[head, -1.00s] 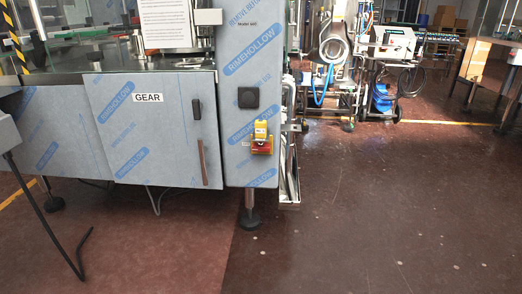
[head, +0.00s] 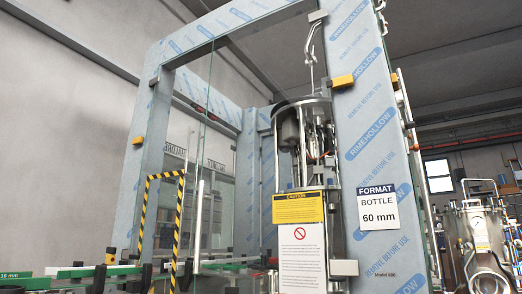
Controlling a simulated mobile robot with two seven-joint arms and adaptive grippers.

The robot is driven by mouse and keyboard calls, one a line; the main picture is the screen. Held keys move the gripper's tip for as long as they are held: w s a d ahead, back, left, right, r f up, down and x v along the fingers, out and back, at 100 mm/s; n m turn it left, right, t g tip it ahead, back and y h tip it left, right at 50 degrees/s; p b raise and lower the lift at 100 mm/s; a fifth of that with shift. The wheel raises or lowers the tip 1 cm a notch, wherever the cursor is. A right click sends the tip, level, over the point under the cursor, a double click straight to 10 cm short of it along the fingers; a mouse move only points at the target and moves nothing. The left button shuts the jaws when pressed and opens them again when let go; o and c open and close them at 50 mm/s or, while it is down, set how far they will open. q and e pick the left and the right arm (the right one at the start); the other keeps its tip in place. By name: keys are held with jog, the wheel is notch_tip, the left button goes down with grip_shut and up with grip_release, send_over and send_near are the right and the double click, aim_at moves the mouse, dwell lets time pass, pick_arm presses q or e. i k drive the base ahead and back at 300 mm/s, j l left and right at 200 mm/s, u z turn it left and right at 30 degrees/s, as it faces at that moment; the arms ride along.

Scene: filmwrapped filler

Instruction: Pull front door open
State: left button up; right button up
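The filler machine's frame (head: 375,130) is wrapped in film printed with blue labels and fills the middle of the head view. Clear glass stands in its front opening, and its edges are hard to make out. A yellow caution sign (head: 298,208) and a white notice (head: 301,252) hang in the front opening, seemingly on the glass. A slim vertical bar (head: 198,236) stands left of them; I cannot tell whether it is the door's handle. Black-and-yellow striped tape (head: 150,212) outlines a narrow panel at left. I cannot tell whether the front door is open. Neither gripper is in view.
Green-edged conveyor rails (head: 75,272) run low at left. A metal filling column (head: 305,145) stands inside the frame. A "FORMAT BOTTLE 60 mm" label (head: 379,206) is on the right post. A steel tank (head: 478,235) stands at the right.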

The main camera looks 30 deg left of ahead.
aim_at(302, 263)
jog(key=i+j+u, duration=0.3)
jog(key=i+j, duration=0.55)
jog(key=j, duration=0.1)
